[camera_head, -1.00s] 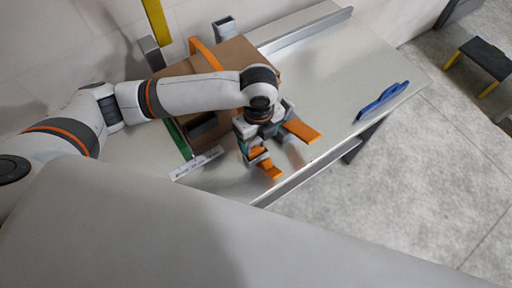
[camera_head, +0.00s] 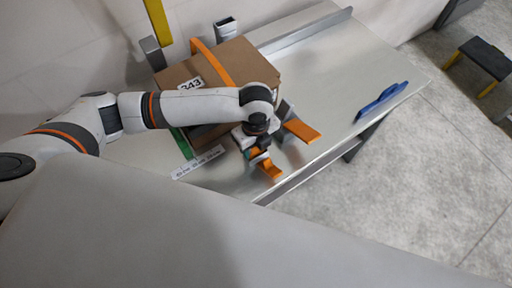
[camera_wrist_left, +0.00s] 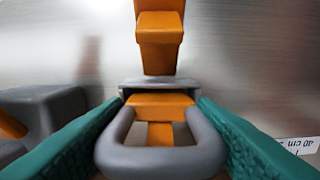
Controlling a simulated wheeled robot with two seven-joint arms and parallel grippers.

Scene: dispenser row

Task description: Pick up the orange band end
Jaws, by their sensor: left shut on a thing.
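My left gripper (camera_head: 258,156) is at the front edge of the table, beside the box. In the left wrist view its teal fingers (camera_wrist_left: 160,108) close from both sides on a grey loop buckle (camera_wrist_left: 112,145) with orange band running through it. The orange band end (camera_wrist_left: 160,45) stretches ahead from the buckle; it also shows just past the gripper in the head view (camera_head: 271,171). A second orange piece (camera_head: 301,130) with a grey part lies to the right of the gripper. My right gripper is in neither view.
A brown box (camera_head: 250,62) marked 343 has an orange band (camera_head: 210,62) over it. A marked strip (camera_head: 198,163) lies left of the gripper. A blue handled object (camera_head: 382,100) lies at the table's right edge. The table (camera_head: 335,80) between is clear.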

